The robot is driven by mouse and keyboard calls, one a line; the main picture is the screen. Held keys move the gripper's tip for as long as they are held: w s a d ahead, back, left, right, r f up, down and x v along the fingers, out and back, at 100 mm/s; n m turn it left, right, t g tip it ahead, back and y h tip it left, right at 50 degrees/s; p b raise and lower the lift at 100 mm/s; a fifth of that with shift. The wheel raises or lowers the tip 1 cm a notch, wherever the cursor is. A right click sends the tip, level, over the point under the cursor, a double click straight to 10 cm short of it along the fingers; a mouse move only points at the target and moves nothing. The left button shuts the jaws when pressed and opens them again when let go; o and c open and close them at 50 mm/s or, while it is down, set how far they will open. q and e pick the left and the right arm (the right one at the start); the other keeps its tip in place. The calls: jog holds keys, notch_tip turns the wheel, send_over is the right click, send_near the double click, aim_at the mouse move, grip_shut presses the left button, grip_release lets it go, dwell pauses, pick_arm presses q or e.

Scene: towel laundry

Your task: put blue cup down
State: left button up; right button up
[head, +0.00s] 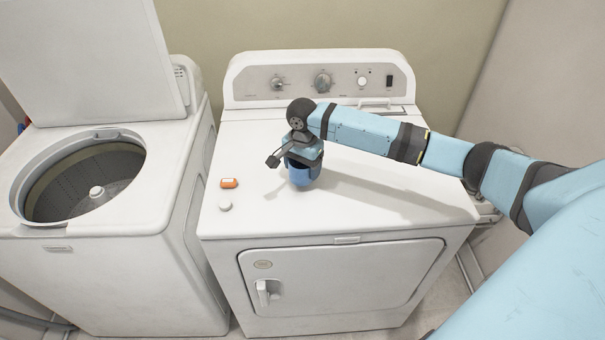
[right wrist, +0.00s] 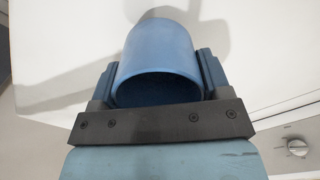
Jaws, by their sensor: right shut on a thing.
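The blue cup (head: 302,174) is at my right gripper (head: 300,156), over the middle-left of the dryer top (head: 400,205) in the head view. The right gripper is shut on the cup. In the right wrist view the cup (right wrist: 158,58) sits between the two fingers of the gripper (right wrist: 158,85), one on each side. I cannot tell for sure whether the cup's base touches the dryer top. My left gripper is not in view.
An orange object (head: 229,183) and a small white round object (head: 225,205) lie left of the cup. The washer (head: 160,190) at left has its lid (head: 95,60) up. The dryer's control panel (head: 300,80) stands behind. The dryer top's front right is clear.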

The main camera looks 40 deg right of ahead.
aim_at(303, 175)
notch_tip(303, 175, down, 3)
jog(key=shift+r, duration=0.1)
jog(key=o, duration=0.9)
notch_tip(303, 175, up, 12)
jog(key=shift+a, duration=0.1)
dwell(0.5)
